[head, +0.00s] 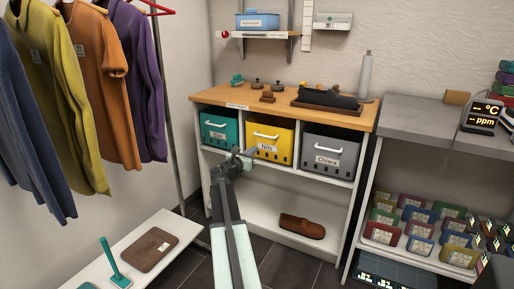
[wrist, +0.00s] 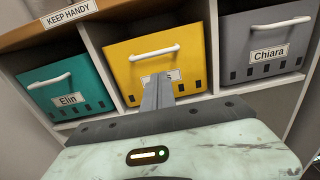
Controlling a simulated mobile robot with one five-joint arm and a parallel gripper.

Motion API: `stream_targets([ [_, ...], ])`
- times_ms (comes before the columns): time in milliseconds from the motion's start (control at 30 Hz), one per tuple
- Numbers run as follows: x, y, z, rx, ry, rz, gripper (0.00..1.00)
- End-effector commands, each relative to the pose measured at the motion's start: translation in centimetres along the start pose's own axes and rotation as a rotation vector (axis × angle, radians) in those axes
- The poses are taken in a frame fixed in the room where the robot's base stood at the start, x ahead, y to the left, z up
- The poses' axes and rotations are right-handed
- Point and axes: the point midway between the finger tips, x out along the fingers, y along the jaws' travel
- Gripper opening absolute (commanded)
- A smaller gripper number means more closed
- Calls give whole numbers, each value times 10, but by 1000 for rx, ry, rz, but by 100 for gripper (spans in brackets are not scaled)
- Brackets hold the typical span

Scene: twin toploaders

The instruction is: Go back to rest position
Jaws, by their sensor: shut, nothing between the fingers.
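My gripper (head: 244,155) is shut and empty, held out in front of the shelf unit. In the head view its tip is near the left side of the yellow bin (head: 268,141). In the wrist view the closed fingers (wrist: 158,92) overlap the yellow bin (wrist: 155,62) and partly cover its name label; I cannot tell whether they touch it. My arm reaches up from the bottom of the head view, extended forward.
A teal bin (head: 219,127) labelled Elin and a grey bin (head: 328,150) labelled Chiara flank the yellow one. A brown shoe (head: 302,226) lies on the lower shelf. A white bench (head: 135,250) stands at left, below hanging clothes (head: 112,85). A grey rack (head: 420,130) stands at right.

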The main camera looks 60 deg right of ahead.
Motion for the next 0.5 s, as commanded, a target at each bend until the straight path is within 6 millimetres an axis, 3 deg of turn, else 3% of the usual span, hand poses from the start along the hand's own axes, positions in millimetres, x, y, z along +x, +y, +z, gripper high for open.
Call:
stream_targets([
  [400,-7,1,0,2,1,1,0],
  [500,-33,16,-11,119,49,3,0],
])
